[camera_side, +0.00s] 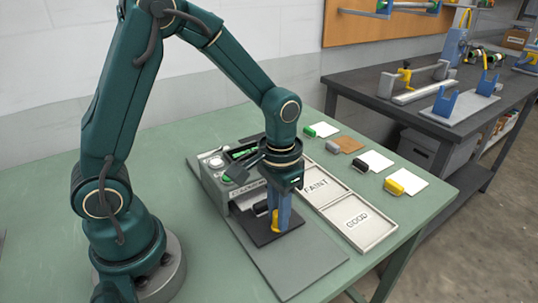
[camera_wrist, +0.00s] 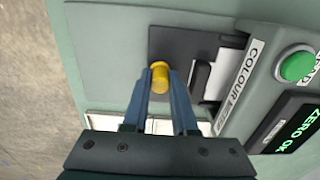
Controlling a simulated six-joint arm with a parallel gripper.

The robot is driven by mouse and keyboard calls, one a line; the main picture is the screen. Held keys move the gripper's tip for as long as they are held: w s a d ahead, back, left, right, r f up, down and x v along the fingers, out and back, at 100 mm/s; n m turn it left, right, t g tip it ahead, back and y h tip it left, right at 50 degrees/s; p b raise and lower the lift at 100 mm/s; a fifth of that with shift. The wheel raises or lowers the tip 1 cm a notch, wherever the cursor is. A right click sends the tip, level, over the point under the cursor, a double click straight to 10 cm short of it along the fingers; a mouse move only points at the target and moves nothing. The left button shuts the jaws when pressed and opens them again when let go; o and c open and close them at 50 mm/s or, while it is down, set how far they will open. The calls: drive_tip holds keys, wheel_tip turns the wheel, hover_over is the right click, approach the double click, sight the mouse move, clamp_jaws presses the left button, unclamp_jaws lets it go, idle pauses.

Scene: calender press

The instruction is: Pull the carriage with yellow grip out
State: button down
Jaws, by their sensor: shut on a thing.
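The carriage is a dark flat plate (camera_side: 256,233) on the grey base in front of the press (camera_side: 225,180). It also shows as a dark plate (camera_wrist: 182,42) in the wrist view. Its yellow grip (camera_wrist: 160,77) stands up from the plate and shows low between the fingers in the side view (camera_side: 275,221). My gripper (camera_wrist: 163,88) points down and is shut on the yellow grip, a blue finger on each side. In the side view my gripper (camera_side: 279,218) hides part of the grip and plate.
The press has a green button (camera_wrist: 297,66) and a display (camera_wrist: 290,125) reading "ZERO OK". Right of it lies a pale tray (camera_side: 345,210) marked FAINT and GOOD. Cards with coloured rollers (camera_side: 393,187) lie beyond. The grey base plate (camera_side: 295,262) is clear in front of the carriage.

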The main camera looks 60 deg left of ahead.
drive_tip(key=d, duration=0.9)
drive_tip(key=shift+d, duration=0.4)
drive_tip(key=c, duration=0.7)
unclamp_jaws()
drive_tip(key=shift+r, duration=0.15)
wheel_tip(320, 180, up, 5)
